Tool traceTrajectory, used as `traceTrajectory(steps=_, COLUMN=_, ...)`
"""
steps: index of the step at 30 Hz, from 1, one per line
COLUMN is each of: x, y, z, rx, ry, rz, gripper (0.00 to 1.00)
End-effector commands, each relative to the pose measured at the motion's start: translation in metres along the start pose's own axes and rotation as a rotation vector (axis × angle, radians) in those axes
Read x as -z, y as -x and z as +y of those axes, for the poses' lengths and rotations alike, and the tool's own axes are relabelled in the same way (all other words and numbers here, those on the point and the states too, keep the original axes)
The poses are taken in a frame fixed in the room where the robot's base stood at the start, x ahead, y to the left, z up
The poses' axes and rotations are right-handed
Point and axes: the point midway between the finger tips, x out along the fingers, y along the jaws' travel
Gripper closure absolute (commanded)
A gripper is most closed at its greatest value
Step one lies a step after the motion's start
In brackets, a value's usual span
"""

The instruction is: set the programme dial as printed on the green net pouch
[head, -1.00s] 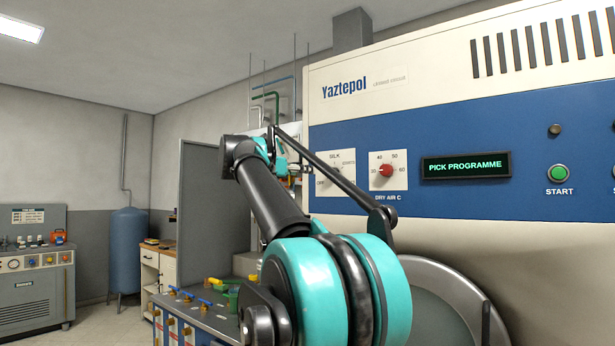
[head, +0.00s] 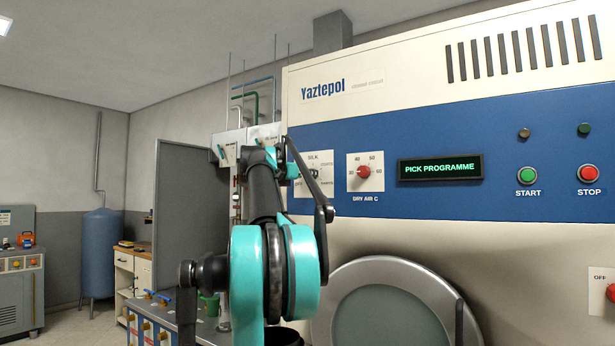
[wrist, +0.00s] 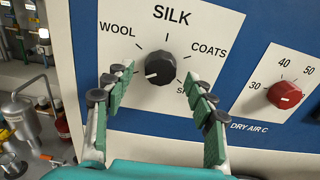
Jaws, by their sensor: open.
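The programme dial (wrist: 160,67) is a black knob on a white plate, with WOOL, SILK and COATS printed around it. Its white mark points to the lower left. A lower right label starting with S is partly covered by my right finger, and the lower left of the plate is covered by the other finger. My gripper (wrist: 158,84) is open, with green-padded fingers to the left and right below the knob; I cannot tell if they touch it. In the head view my arm partly covers the dial plate (head: 318,160). I cannot make out the green net pouch.
A red dry air knob (head: 363,172) is right of the dial. The display (head: 440,168) reads PICK PROGRAMME. START (head: 527,175) and STOP (head: 588,174) buttons are farther right. A round door (head: 390,305) is below. A bench with bottles stands left.

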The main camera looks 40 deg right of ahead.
Motion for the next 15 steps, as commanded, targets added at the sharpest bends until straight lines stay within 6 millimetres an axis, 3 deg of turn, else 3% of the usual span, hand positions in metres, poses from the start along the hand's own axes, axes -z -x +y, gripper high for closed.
traceTrajectory(steps=6, x=0.0001, y=-0.0132, z=-0.0007, rx=0.001, ry=0.000, rz=0.000, gripper=0.45)
traceTrajectory(steps=14, x=0.0002, y=-0.0137, z=-0.0003, rx=0.000, ry=0.000, rz=0.000, gripper=0.45)
traceTrajectory(steps=15, x=0.0002, y=-0.0137, z=-0.0002, rx=0.000, ry=0.000, rz=0.000, gripper=0.50)
